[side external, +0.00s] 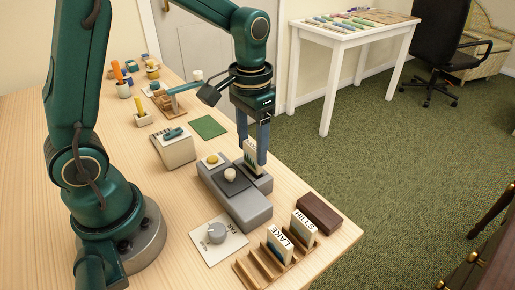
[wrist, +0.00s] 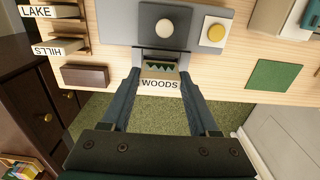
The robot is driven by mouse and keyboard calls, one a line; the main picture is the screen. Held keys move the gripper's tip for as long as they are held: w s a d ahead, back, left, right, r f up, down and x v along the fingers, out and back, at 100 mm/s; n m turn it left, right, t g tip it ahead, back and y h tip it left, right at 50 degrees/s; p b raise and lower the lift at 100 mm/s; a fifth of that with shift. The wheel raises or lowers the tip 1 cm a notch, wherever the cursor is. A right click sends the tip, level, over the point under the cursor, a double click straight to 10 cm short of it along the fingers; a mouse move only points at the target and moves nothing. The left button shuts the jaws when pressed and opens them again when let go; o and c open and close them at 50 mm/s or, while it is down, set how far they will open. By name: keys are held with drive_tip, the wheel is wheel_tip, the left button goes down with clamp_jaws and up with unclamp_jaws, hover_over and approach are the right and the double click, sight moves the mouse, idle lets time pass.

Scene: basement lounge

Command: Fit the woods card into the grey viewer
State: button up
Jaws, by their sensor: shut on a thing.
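The woods card (wrist: 160,84) is white, with "WOODS" on its top edge and a dark green tree picture on its face. My gripper (side external: 252,150) points down and is shut on the card, one finger on each side. In the side view the card (side external: 250,157) is upright over the far end of the grey viewer (side external: 248,210). In the wrist view the viewer (wrist: 117,27) lies just beyond the card, with a dark slot beside the card's face. I cannot tell whether the card's lower edge is inside the slot.
A wooden rack (side external: 268,266) holds the lake card (side external: 279,243) and the hills card (side external: 303,227). A dark brown block (side external: 320,214) lies beside it near the table edge. A dial plate (side external: 218,238), a cream box (side external: 174,148) and a green mat (side external: 208,127) surround the viewer.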

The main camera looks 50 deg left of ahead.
sight(252, 167)
drive_tip(key=shift+f, duration=1.6)
drive_tip(key=shift+f, duration=0.1)
drive_tip(key=o, duration=1.3)
